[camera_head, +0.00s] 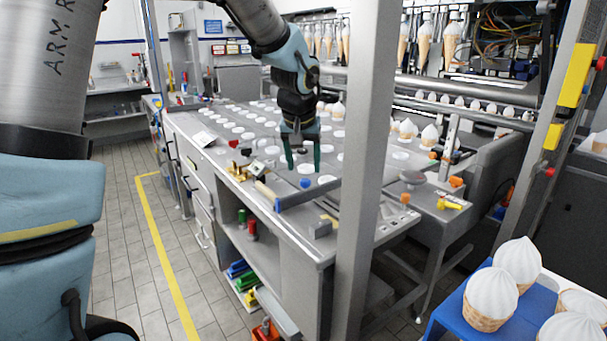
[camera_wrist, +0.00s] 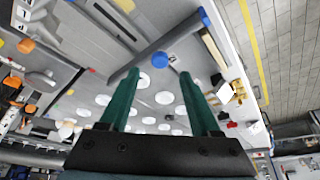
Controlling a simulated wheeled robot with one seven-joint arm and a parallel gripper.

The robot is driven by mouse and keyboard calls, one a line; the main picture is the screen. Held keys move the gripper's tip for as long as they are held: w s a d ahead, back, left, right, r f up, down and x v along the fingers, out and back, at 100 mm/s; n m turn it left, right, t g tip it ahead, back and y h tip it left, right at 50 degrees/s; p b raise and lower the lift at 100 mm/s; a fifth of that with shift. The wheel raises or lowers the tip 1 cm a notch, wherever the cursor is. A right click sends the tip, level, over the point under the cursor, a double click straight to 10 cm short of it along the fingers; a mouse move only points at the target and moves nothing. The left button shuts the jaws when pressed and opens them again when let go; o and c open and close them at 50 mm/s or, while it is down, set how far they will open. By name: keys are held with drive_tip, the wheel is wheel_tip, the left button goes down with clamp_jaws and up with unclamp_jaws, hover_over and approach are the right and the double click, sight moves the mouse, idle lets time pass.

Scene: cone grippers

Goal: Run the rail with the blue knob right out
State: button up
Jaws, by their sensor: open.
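The blue knob (camera_head: 305,184) stands on the steel worktop, beside a long grey rail (camera_head: 322,187). The rail has a blue end at the worktop's front edge and runs back to the right. In the wrist view the knob (camera_wrist: 160,58) shows just beyond the fingertips, and the rail (camera_wrist: 182,36) crosses behind it. My gripper (camera_head: 303,166) points down over the worktop with its green fingers apart and empty. In the wrist view its fingers (camera_wrist: 158,76) straddle the line to the knob without visibly touching it. I cannot tell how the knob joins the rail.
Rows of white discs cover the worktop (camera_head: 215,146) behind my gripper. Brass fittings (camera_head: 238,172) lie to its left. A grey upright post (camera_head: 362,170) stands in front at right. A blue tray (camera_head: 447,312) with cones is at lower right. Tiled floor lies left.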

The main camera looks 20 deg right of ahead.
sight(305, 180)
drive_tip(key=shift+p+x, duration=0.3)
drive_tip(key=shift+x, duration=2.2)
clamp_jaws()
